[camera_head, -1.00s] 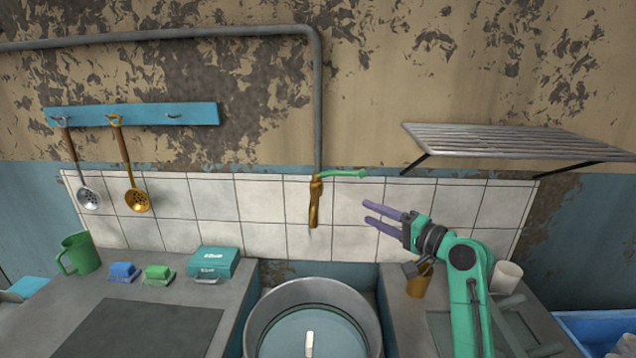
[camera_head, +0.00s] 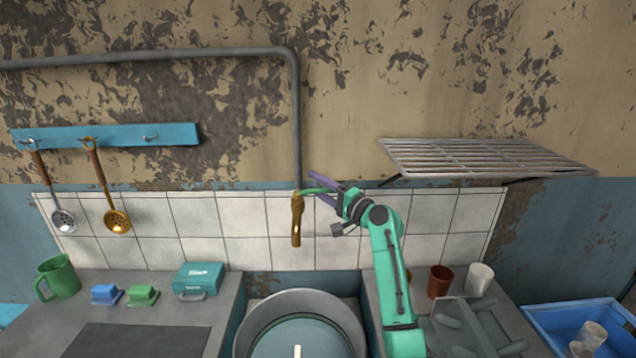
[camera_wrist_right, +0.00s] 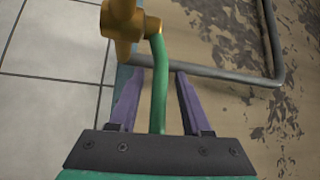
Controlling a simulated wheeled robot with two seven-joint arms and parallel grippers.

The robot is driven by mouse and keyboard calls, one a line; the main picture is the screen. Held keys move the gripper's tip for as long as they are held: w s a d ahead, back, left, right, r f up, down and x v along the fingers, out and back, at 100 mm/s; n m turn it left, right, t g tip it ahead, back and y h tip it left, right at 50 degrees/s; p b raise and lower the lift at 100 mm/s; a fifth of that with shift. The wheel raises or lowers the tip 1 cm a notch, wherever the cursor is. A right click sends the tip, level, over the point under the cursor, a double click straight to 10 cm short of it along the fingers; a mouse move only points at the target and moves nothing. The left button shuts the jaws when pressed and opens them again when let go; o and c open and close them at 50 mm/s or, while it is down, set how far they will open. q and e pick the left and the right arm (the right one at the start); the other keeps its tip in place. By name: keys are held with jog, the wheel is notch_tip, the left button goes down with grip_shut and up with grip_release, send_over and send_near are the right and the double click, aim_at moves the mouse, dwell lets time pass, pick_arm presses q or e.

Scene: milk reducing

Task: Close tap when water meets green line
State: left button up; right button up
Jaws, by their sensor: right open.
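The brass tap (camera_head: 297,220) hangs on the tiled wall at the end of a grey pipe. Its green lever handle (camera_head: 318,180) points right. My right gripper (camera_head: 315,185) is at the handle, its purple fingers open. In the right wrist view the handle (camera_wrist_right: 158,95) lies between the two spread fingers (camera_wrist_right: 158,74), with gaps on both sides. The large round metal basin (camera_head: 250,325) below the tap holds bluish water (camera_head: 325,340). A pale upright streak shows in the water; I cannot tell what it is. My left gripper is out of view.
A wire rack (camera_head: 480,157) juts from the wall at right. A brown cup (camera_head: 440,282) and a white cup (camera_head: 480,278) stand on the right counter.

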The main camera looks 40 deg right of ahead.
grip_shut()
jog(key=shift+f, duration=0.1)
jog(key=shift+w, duration=0.1)
dwell(1.1)
